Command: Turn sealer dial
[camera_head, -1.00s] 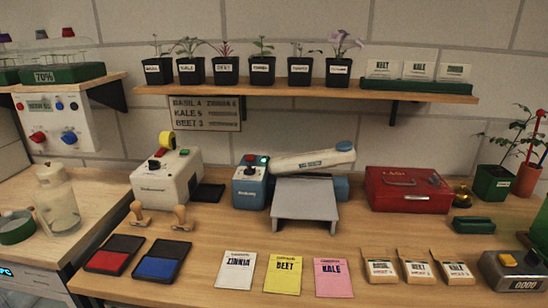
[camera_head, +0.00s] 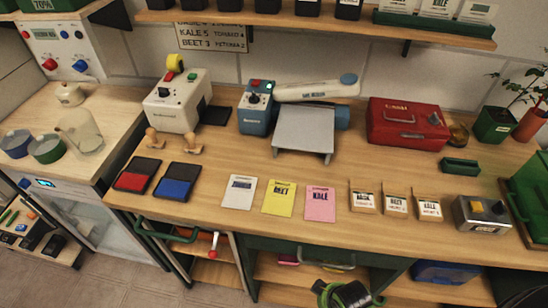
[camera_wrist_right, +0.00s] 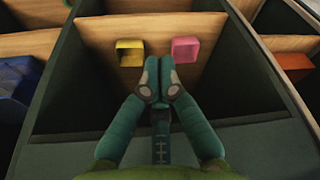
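The blue sealer (camera_head: 255,118) stands at the back middle of the bench. Its black dial (camera_head: 254,98) is on the top panel, with a green and a red button above it. A long pale arm (camera_head: 310,89) extends right from it, behind a grey stand (camera_head: 303,128). My right gripper (camera_wrist_right: 158,78) shows in the wrist view with its teal fingers together and nothing between them. It is in front of the shelves under the bench, away from the sealer. Green and black parts at the head view's bottom edge look like my right arm. My left gripper is not in view.
A white machine (camera_head: 178,103) with a yellow roll and its own dial stands left of the sealer. Stamp pads, seed packets (camera_head: 320,202) and a red box (camera_head: 408,125) are on the bench. The wrist view shows a yellow box (camera_wrist_right: 130,52) and a pink box (camera_wrist_right: 185,49) on a shelf.

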